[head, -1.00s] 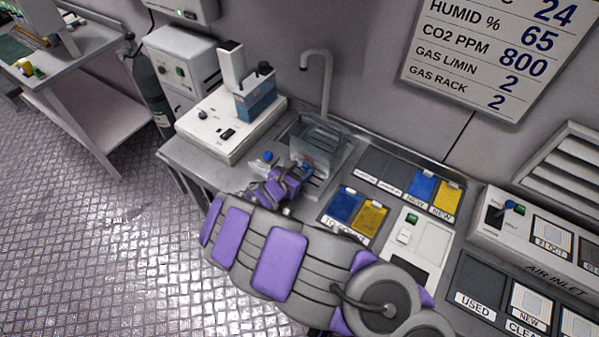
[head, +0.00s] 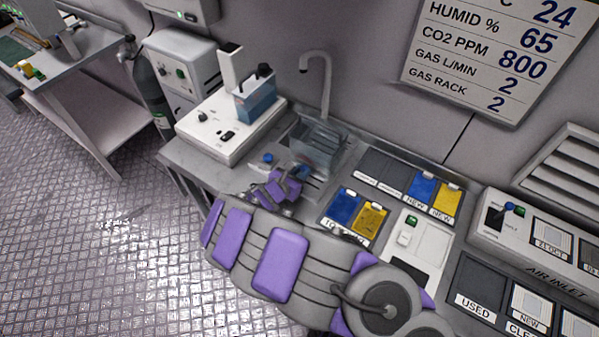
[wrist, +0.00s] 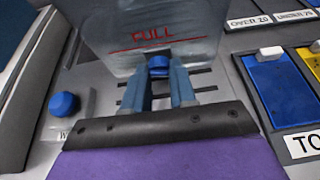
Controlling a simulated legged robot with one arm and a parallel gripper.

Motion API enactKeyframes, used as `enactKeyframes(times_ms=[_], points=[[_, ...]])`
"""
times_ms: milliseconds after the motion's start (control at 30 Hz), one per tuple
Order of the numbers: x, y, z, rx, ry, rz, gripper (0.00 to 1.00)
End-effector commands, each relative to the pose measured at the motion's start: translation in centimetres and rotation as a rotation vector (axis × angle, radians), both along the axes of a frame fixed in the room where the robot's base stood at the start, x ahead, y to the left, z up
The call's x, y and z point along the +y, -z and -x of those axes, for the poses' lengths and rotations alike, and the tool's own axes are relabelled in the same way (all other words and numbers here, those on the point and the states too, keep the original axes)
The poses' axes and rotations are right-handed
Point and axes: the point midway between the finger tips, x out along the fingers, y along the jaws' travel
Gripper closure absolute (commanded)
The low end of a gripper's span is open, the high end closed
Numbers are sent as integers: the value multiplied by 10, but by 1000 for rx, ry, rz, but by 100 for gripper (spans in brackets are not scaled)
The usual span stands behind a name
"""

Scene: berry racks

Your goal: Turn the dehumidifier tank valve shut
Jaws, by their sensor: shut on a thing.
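A clear tank (head: 318,142) with a red FULL line stands under the tap at the back of the bench. It also shows in the wrist view (wrist: 150,35). A blue valve knob (wrist: 158,66) sits low on the tank's front. My gripper (wrist: 160,84) has its two blue-grey fingers closed on either side of this knob. In the head view my gripper (head: 301,172) is at the tank's front, and the knob is hard to make out there.
A second blue knob (wrist: 64,104) stands left of my gripper on the bench. A white machine with a blue tank (head: 255,98) stands behind left. Blue and yellow cards (head: 357,209) lie in trays to the right.

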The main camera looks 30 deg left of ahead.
Motion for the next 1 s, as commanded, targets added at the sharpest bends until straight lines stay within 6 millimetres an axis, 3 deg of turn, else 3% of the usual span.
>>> enactKeyframes(times_ms=[500,900,933,1000], points=[[2,0,0,27,1,237,100],[2,1,0,29,0,262,100],[2,1,0,29,0,262,73],[2,1,0,29,0,262,67]])
